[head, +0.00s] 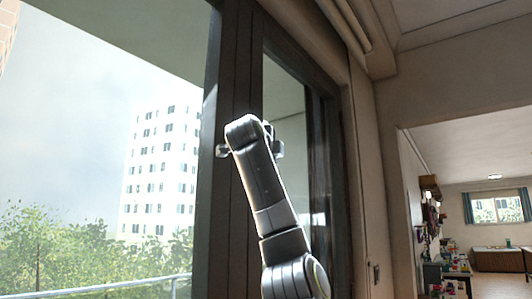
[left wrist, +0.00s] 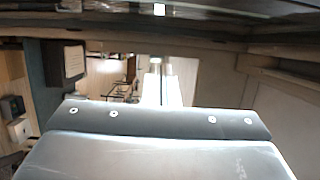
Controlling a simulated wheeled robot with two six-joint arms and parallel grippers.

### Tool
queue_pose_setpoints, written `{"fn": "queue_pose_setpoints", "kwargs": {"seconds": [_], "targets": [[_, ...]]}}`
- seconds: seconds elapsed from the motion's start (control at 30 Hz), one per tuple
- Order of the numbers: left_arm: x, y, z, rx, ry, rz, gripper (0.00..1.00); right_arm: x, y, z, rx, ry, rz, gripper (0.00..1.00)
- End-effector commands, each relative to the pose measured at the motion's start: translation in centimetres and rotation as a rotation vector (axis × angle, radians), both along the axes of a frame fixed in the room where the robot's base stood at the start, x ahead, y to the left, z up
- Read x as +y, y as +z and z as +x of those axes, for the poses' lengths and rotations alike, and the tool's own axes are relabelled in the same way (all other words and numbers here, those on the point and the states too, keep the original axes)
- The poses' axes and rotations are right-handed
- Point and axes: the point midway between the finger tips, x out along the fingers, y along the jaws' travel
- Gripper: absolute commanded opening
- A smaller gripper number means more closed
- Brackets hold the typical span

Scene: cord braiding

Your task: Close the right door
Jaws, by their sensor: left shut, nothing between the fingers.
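A dark-framed glass door (head: 229,78) stands upright in the middle of the head view, with a narrow glass panel (head: 286,100) to its right. Whether a gap separates door and frame cannot be told. My left gripper (head: 250,149) is raised in front of the dark upright frame, partly hidden behind my own wrist. Its slim pale fingers show together in the left wrist view (left wrist: 161,72), shut with nothing held. Whether they touch the door cannot be told. No door handle can be made out clearly. My right gripper is not in view.
A pale wall (head: 375,190) stands right of the door frame. Farther right, an opening leads to a room with a cluttered desk (head: 446,274) and a brown cabinet (head: 500,260). A metal railing (head: 120,286) runs outside the glass at the left.

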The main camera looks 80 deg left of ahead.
Motion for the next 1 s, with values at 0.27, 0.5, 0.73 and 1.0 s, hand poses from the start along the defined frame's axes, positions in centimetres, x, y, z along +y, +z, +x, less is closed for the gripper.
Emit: {"fn": "queue_pose_setpoints", "kwargs": {"seconds": [0.27, 0.5, 0.73, 1.0], "targets": [[-4.7, -0.1, -2.8, -0.007, -0.002, 0.005, 0.0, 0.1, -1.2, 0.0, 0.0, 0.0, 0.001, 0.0], [-9.7, 0.0, -6.0, -0.006, -0.003, 0.004, 0.0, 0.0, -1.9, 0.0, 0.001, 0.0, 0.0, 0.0], [-13.2, 0.0, -8.2, -0.004, -0.003, 0.003, 0.0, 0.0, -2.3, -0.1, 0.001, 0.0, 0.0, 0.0], [-14.4, 0.0, -9.0, 0.0, -0.001, 0.0, 0.0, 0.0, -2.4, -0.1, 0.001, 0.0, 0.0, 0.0]]}}
